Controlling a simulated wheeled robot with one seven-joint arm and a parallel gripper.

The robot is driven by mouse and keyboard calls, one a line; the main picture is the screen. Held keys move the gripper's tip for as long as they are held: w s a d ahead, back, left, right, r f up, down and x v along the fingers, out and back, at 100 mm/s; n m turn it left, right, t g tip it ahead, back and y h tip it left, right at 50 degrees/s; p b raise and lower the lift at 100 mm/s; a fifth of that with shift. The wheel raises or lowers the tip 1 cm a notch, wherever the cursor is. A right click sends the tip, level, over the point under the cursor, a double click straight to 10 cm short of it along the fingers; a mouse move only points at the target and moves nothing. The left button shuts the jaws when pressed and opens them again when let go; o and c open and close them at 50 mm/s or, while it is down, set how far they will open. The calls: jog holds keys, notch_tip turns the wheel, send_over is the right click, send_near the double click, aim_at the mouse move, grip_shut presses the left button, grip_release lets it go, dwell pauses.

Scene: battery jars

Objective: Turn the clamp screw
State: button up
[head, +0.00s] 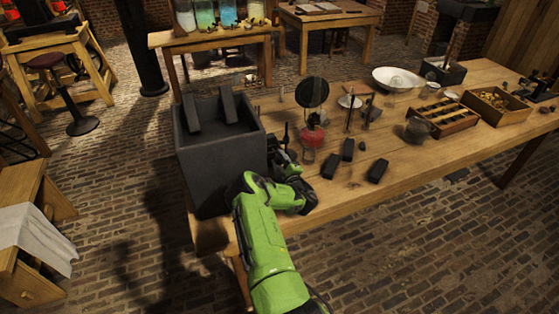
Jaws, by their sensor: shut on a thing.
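My gripper (284,147), dark and small in the head view, is at the end of my green arm. It is low over the near left part of the wooden table (216,234), just right of a large dark grey open box (218,158). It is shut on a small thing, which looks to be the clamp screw. The screw itself is hidden by the fingers and wrist, and its turn cannot be seen. Two dark slabs (227,105) stand tilted in the top of the box.
A red-based burner or lamp (312,135) stands close right of my gripper, with a round dark disc (311,92) behind it. Several dark blocks (378,171) lie farther right. A white bowl (398,79) and wooden trays (443,118) are at the far right. The front right tabletop is clear.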

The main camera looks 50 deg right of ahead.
jog(key=shift+s, duration=0.1)
jog(key=o, duration=1)
jog(key=shift+o, duration=0.2)
jog(key=p+v, duration=0.1)
jog(key=v, duration=0.3)
jog(key=p+v, duration=0.2)
jog(key=v, duration=0.2)
jog(key=p+v, duration=0.2)
jog(key=v, duration=0.3)
jog(key=shift+s+r, duration=0.1)
jog(key=shift+r, duration=0.2)
jog(key=p, duration=0.3)
jog(key=shift+s+d, duration=0.1)
jog(key=shift+s+f+p, duration=0.1)
jog(key=shift+p, duration=0.7)
jog(key=s+a+p, duration=0.1)
jog(key=p, duration=0.4)
jog(key=shift+p, duration=0.4)
jog(key=shift+s+a+f+p, duration=0.1)
jog(key=shift+s+a+p, duration=0.2)
jog(key=shift+p, duration=0.65)
jog(key=shift+f, duration=0.1)
